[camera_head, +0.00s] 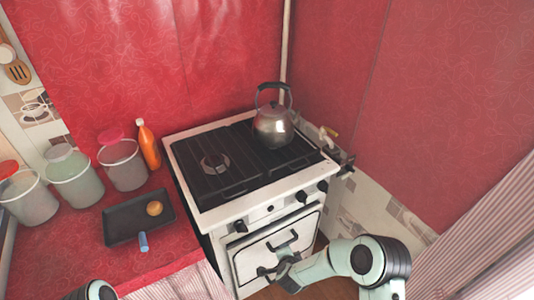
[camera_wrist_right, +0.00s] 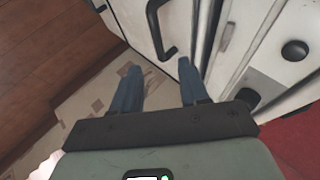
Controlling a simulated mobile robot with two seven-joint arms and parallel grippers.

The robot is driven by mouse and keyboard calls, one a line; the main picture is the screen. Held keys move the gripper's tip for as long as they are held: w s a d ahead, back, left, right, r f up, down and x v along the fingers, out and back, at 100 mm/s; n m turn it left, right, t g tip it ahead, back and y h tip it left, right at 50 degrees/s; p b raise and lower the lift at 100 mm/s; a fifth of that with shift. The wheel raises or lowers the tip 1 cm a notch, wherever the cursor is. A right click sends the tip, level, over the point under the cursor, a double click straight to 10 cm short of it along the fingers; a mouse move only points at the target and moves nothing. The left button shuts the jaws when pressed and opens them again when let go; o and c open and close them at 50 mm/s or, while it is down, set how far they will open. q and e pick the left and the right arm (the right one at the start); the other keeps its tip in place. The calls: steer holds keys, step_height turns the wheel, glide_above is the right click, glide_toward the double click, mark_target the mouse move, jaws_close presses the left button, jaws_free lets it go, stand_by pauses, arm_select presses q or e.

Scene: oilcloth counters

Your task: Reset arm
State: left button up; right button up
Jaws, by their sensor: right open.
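My right arm reaches in from the lower right in the head view. Its gripper (camera_head: 270,271) is in front of the white stove, close to the oven door handle (camera_head: 282,241). In the right wrist view the two blue fingers of the right gripper (camera_wrist_right: 158,78) are spread apart with nothing between them. The black handle (camera_wrist_right: 163,28) lies beyond the fingertips there, and I cannot tell whether anything touches it. Only a small part of my left arm shows at the bottom left of the head view; its gripper is out of sight.
A metal kettle (camera_head: 273,126) stands on the stove (camera_head: 245,212). On the red counter (camera_head: 75,230) are a black pan (camera_head: 122,222) holding a round brown item, an orange bottle (camera_head: 149,146) and several lidded containers. Red walls close off the back and right.

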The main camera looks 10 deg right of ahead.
steer(key=s+f+n+g+y+p, duration=0.1)
steer(key=s+f+n+g, duration=0.2)
steer(key=s, duration=0.4)
steer(key=s+f+n+g+y, duration=0.1)
steer(key=s+f+n+y, duration=0.15)
steer(key=s+f, duration=0.45)
arm_select(q)
steer(key=r, duration=0.1)
steer(key=w+r+p, duration=0.1)
steer(key=shift+w+r, duration=0.15)
steer(key=shift+r, duration=0.25)
arm_select(e)
steer(key=s+a+n+g+y, duration=0.1)
steer(key=s+n+g, duration=0.4)
steer(key=s, duration=1.5)
steer(key=shift+s+a+r+g+y, duration=0.2)
steer(key=shift+s+g+y, duration=0.15)
steer(key=shift+s+g, duration=0.05)
steer(key=shift+n, duration=0.25)
